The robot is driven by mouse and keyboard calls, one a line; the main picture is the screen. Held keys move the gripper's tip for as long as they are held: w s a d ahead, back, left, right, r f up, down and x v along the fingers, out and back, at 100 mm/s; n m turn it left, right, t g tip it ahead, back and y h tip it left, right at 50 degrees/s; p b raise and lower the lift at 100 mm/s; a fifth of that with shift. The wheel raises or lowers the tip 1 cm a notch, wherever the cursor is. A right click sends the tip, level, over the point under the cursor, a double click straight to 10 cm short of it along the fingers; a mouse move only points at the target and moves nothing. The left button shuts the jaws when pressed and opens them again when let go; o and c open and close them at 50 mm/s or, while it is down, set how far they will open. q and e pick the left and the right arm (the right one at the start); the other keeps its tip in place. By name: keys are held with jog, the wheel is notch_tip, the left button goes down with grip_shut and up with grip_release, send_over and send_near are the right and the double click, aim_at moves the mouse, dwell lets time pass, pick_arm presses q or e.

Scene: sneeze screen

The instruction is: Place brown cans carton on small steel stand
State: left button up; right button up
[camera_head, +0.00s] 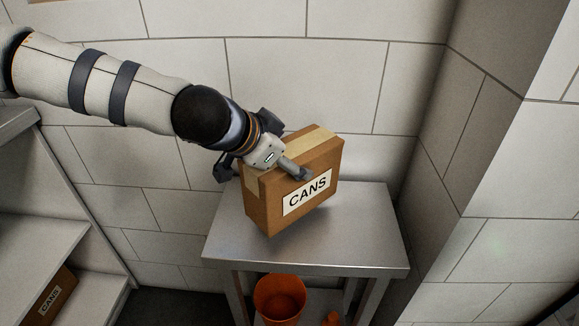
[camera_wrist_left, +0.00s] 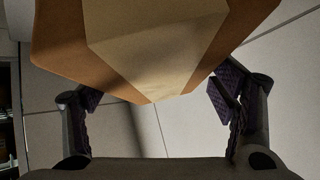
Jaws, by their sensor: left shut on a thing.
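The brown cans carton (camera_head: 312,178) has tan tape over its top and a white CANS label on its front. It is slightly tilted over the small steel stand (camera_head: 365,215); I cannot tell whether its lower edge touches the top. My left gripper (camera_head: 272,168) is shut on the carton near its upper left, one finger on the front face, the other mostly hidden behind it. In the left wrist view the carton (camera_wrist_left: 60,42) fills the upper middle, between the two fingers (camera_wrist_left: 158,100). My right gripper is not in view.
A shelf unit (camera_head: 50,235) stands at the left, with another CANS carton (camera_head: 48,298) on a lower board. An orange bucket (camera_head: 279,300) stands under the steel stand. Tiled walls close in behind and at the right. The stand's right side is bare.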

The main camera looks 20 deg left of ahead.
pick_arm(q)
notch_tip(320, 180, down, 3)
jog(key=shift+r+b, duration=0.15)
jog(key=shift+b, duration=0.15)
jog(key=o, duration=2)
jog(key=shift+s+f, duration=0.1)
jog(key=shift+f, duration=0.1)
jog(key=shift+c, duration=0.2)
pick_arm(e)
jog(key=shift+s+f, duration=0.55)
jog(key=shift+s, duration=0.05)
